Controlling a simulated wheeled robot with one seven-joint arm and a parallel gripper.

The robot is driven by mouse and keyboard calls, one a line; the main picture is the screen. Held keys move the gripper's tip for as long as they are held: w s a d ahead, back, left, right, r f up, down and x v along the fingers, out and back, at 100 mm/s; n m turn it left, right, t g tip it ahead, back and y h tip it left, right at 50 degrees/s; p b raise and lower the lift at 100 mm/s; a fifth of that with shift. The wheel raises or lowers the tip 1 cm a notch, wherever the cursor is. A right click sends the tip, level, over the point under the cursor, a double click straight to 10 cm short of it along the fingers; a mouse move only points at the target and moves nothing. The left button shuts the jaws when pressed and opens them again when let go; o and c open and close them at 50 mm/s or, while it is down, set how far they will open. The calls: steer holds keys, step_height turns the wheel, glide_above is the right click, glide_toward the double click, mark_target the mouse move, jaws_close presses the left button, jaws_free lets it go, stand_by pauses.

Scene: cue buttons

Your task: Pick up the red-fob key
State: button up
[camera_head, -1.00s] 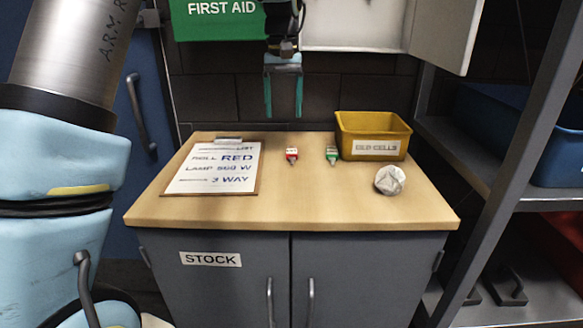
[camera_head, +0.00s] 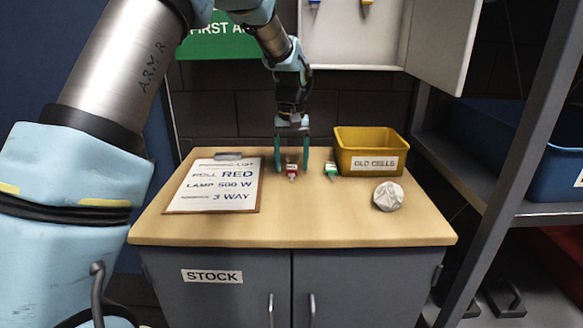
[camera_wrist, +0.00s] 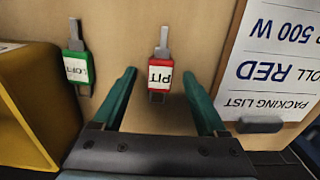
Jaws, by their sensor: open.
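The red-fob key (camera_head: 291,171) lies on the wooden cabinet top, beside the clipboard. In the wrist view the red-fob key (camera_wrist: 160,75) has a white label reading "PIT" and lies between and just beyond my fingertips. My gripper (camera_head: 291,170) is open above the cabinet top around the key's place; in the wrist view its two green fingers (camera_wrist: 166,100) stand apart with nothing between them held. A green-fob key (camera_head: 332,169) lies to the right; in the wrist view the green-fob key (camera_wrist: 78,66) is labelled "LOFT".
A yellow bin (camera_head: 370,138) labelled "OLD CELLS" stands at the back right, with a crumpled pale ball (camera_head: 388,196) in front. A clipboard (camera_head: 213,206) with a packing list lies left. A wall cabinet (camera_head: 350,45) is above. The front of the top is clear.

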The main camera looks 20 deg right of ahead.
steer(key=shift+f, duration=0.2)
jaws_close()
stand_by(0.5)
